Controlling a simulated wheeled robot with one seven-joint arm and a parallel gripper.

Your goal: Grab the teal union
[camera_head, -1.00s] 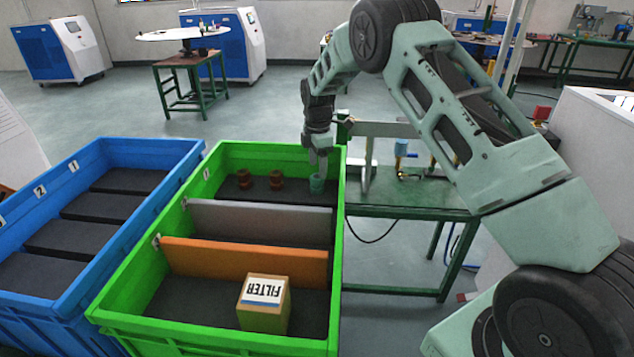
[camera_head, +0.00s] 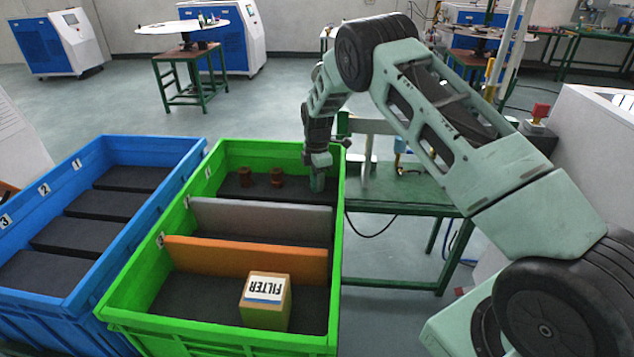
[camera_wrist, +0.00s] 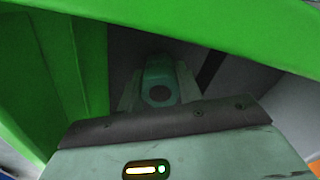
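The teal union (camera_head: 317,183) is in the far right corner of the green crate's (camera_head: 342,240) far compartment. In the wrist view the union (camera_wrist: 159,72) is upright, with a dark round hole facing the camera. My gripper (camera_head: 317,172) points down over it. In the wrist view my gripper's fingers (camera_wrist: 160,92) stand on both sides of the union. I cannot tell whether they touch it or leave a small gap. The union's lower part is hidden in shadow.
A grey divider (camera_head: 262,216) and an orange divider (camera_head: 243,260) cross the crate. A FILTER box (camera_head: 265,302) sits in the near compartment. The crate's green wall is close to my gripper.

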